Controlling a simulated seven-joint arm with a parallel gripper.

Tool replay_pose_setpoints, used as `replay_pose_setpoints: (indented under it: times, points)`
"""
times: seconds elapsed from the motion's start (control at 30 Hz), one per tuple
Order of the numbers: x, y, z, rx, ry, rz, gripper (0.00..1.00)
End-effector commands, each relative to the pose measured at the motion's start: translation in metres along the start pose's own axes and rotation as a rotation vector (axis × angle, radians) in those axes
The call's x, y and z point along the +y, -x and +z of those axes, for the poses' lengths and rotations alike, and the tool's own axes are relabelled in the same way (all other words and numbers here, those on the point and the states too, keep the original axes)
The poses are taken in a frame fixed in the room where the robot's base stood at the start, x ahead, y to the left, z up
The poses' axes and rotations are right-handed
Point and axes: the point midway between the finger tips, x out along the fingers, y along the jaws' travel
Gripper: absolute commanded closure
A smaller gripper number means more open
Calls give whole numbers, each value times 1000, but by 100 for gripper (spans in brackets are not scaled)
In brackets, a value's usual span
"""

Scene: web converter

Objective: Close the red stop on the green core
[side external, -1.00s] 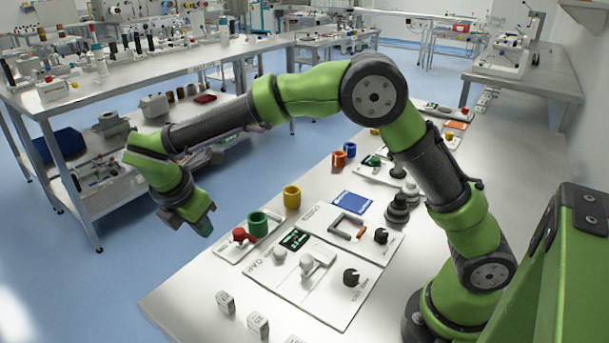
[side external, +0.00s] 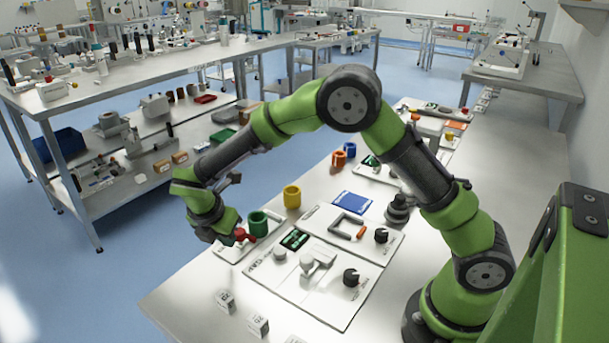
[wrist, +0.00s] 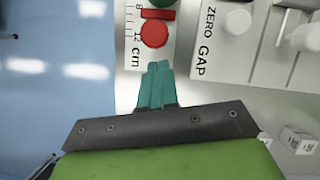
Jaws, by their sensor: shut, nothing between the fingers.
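The green core (side external: 259,223) is a hollow cylinder standing on a white ruled plate (side external: 228,247). A sliver of the core shows at the top of the wrist view (wrist: 159,3). The red stop (side external: 242,235) is beside the core on the same plate. In the wrist view the red stop (wrist: 154,33) shows as a round knob with a bar behind it, near the scale's 8 and 12 cm marks. My gripper (wrist: 159,66) has its teal fingers shut and empty, pointing at the knob from just below it in the picture. I cannot tell whether they touch.
A gauge panel (side external: 318,293) marked ZERO and GAP, with white and black knobs, lies right of the ruled plate. A yellow cylinder (side external: 292,197) stands behind the core. Small labelled blocks (side external: 257,323) stand near the front edge. The table's left edge is close to the plate.

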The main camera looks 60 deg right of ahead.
Motion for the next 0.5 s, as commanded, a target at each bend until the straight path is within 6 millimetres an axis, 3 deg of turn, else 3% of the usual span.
replay_pose_setpoints:
  times: [0.5]
  points:
    - [0,-4,11,-1,-1,1,100]
